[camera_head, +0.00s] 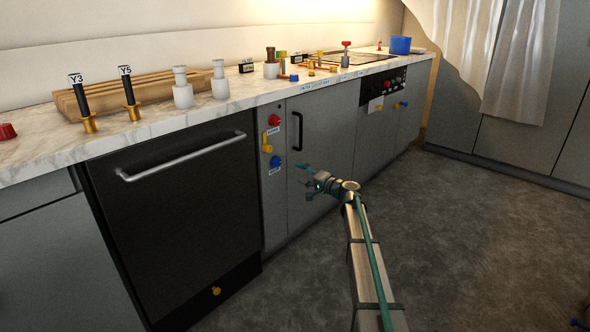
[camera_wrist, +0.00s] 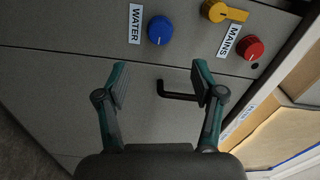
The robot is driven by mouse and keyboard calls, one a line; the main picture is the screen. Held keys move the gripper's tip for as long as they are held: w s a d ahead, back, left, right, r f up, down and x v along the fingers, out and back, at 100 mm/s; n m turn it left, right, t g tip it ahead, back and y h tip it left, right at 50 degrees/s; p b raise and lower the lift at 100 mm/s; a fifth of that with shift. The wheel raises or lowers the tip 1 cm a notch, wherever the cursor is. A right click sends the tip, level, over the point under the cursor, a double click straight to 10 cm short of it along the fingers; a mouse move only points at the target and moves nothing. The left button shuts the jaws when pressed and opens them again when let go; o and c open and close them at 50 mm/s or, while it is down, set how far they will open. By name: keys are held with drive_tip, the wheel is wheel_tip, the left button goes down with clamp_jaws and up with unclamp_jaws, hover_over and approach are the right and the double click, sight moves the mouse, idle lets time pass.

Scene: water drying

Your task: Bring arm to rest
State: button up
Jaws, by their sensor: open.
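My gripper (camera_head: 305,181) is open and empty, in front of the grey cabinet (camera_head: 316,140) and below the counter top. In the wrist view its two fingers (camera_wrist: 160,85) are spread wide, with the black cabinet handle (camera_wrist: 178,96) showing between them. The handle is farther off, and I cannot tell the exact gap. It also shows in the head view as a black bar. My arm reaches up from the bottom right of the head view.
A blue WATER knob (camera_wrist: 160,30), a yellow lever (camera_wrist: 224,12) and a red MAINS knob (camera_wrist: 250,47) sit on the cabinet panel. A black dishwasher (camera_head: 178,215) is at left.

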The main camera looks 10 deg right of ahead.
drive_tip(key=s+a+f+n+g, duration=0.2)
drive_tip(key=s+a+f+g, duration=0.25)
drive_tip(key=s+f, duration=0.3)
drive_tip(key=s+a+f+n+g, duration=0.3)
drive_tip(key=s+f+g, duration=0.2)
drive_tip(key=s+f, duration=0.3)
drive_tip(key=s+f+n+g+h, duration=0.15)
drive_tip(key=s+f+g, duration=0.35)
drive_tip(key=s, duration=0.7)
drive_tip(key=s+a+f+g+h, duration=0.1)
drive_tip(key=s+f+g+h, duration=0.1)
drive_tip(key=s+f, duration=0.75)
drive_tip(key=s+f+g+h, duration=0.2)
drive_tip(key=s+f+g, duration=0.15)
drive_tip(key=s, duration=1.15)
drive_tip(key=s+d+f+n+g+h, duration=0.15)
drive_tip(key=s+g+h, duration=0.45)
drive_tip(key=s, duration=1.8)
wheel_tip(320, 180, up, 16)
drive_tip(key=s+t+p, duration=0.2)
drive_tip(key=t+p, duration=0.2)
drive_tip(key=p, duration=2.9)
drive_tip(key=shift+s+a+r+t+y, duration=0.15)
drive_tip(key=shift+s+t+y, duration=0.05)
drive_tip(key=shift+t+y, duration=0.2)
